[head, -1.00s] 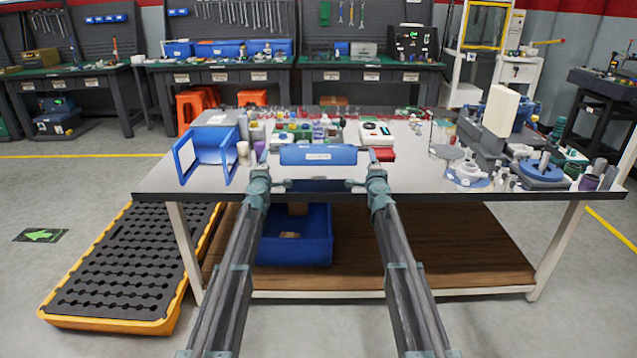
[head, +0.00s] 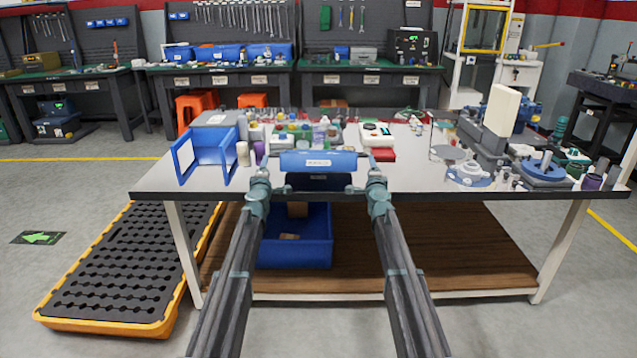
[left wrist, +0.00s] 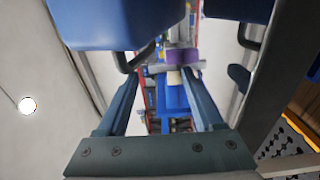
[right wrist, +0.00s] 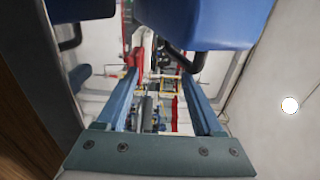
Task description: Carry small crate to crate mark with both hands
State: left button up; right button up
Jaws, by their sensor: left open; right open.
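The small crate (head: 318,160) is blue with a white label and sits between my two grippers at the table's front edge in the head view. A dark area shows below its labelled face. My left gripper (head: 263,180) is at its left end and my right gripper (head: 375,178) at its right end. Blue crate surfaces fill the top of the left wrist view (left wrist: 115,22) and right wrist view (right wrist: 220,20). A black handle shows near the fingertips in each. Both grippers are open; whether the fingers touch the handles cannot be told. I cannot make out a crate mark.
A blue open bin (head: 210,157) stands on the table (head: 420,178) at left. Bottles and small parts stand behind the crate. Pump-like equipment (head: 490,140) fills the table's right. A larger blue crate (head: 295,245) is on the lower shelf (head: 430,250). A yellow-edged pallet (head: 120,265) lies on the floor at left.

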pick_arm(q)
jog(key=d, duration=0.1)
jog(key=d+f+h+b, duration=0.1)
jog(key=shift+d+f+m, duration=0.15)
jog(key=shift+d+m, duration=0.15)
pick_arm(e)
jog(key=a, duration=0.1)
jog(key=a+f+y, duration=0.1)
jog(key=shift+a+f+n, duration=0.15)
jog(key=shift+a+n, duration=0.15)
pick_arm(q)
jog(key=shift+a, duration=0.1)
pick_arm(e)
jog(key=shift+d, duration=0.1)
pick_arm(q)
jog(key=shift+a, duration=2)
pick_arm(e)
jog(key=shift+d, duration=2)
pick_arm(q)
jog(key=o, duration=0.4)
pick_arm(e)
jog(key=shift+o, duration=0.2)
pick_arm(q)
jog(key=shift+s, duration=0.1)
pick_arm(e)
jog(key=o, duration=0.4)
jog(key=shift+s+d, duration=0.1)
jog(key=shift+c, duration=0.2)
pick_arm(q)
jog(key=s, duration=1.2)
